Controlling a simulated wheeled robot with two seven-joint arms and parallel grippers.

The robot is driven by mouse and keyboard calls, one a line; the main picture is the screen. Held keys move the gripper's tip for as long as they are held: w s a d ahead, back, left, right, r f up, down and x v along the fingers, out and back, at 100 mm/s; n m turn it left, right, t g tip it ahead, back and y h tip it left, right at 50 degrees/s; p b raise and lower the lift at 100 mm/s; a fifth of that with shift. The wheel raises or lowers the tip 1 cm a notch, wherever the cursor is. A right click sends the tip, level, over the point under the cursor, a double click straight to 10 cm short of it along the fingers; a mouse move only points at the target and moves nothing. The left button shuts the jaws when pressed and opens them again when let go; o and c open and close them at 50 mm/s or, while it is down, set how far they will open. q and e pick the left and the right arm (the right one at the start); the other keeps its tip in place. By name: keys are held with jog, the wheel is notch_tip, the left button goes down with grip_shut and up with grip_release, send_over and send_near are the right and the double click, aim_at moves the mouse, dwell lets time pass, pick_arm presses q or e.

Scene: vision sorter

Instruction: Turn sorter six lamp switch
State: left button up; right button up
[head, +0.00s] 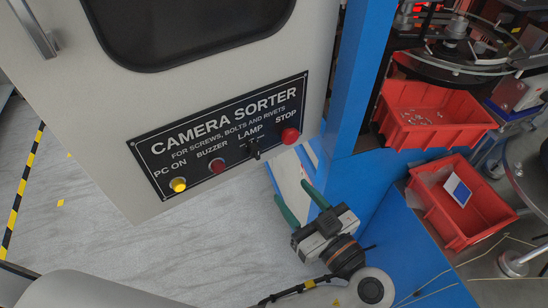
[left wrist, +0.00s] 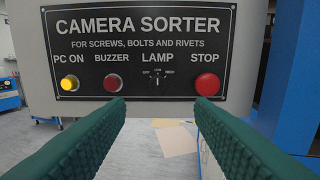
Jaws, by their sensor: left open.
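The lamp switch (head: 254,151) is a small black rotary knob under the word LAMP on the black CAMERA SORTER panel (head: 228,108). In the left wrist view the lamp switch (left wrist: 157,78) sits between a red buzzer button and a larger red stop button, with small position labels around it. Its handle looks about upright, but the exact setting is too small to tell. My left gripper (head: 290,190) is open and empty, below and to the right of the switch. In the left wrist view its green fingers (left wrist: 160,103) point toward the panel, apart from it.
A yellow PC ON button (head: 178,184), the red buzzer button (head: 217,165) and the red stop button (head: 290,136) flank the switch. A blue frame post (head: 354,70) stands right of the panel. Two red bins (head: 433,145) are farther right. Floor shows below the panel.

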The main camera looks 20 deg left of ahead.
pick_arm(q)
jog(key=p, duration=0.1)
send_near(258, 155)
jog(key=x, duration=0.3)
jog(key=p+x, duration=0.1)
jog(key=x, duration=0.5)
jog(key=shift+d, duration=0.1)
pick_arm(e)
jog(key=shift+a+r, duration=0.2)
jog(key=shift+r, duration=0.4)
jog(key=shift+a+r, duration=0.15)
jog(key=shift+r, duration=0.45)
pick_arm(q)
jog(key=shift+c, duration=0.2)
jog(key=c, duration=0.9)
pick_arm(e)
jog(key=shift+w, duration=0.1)
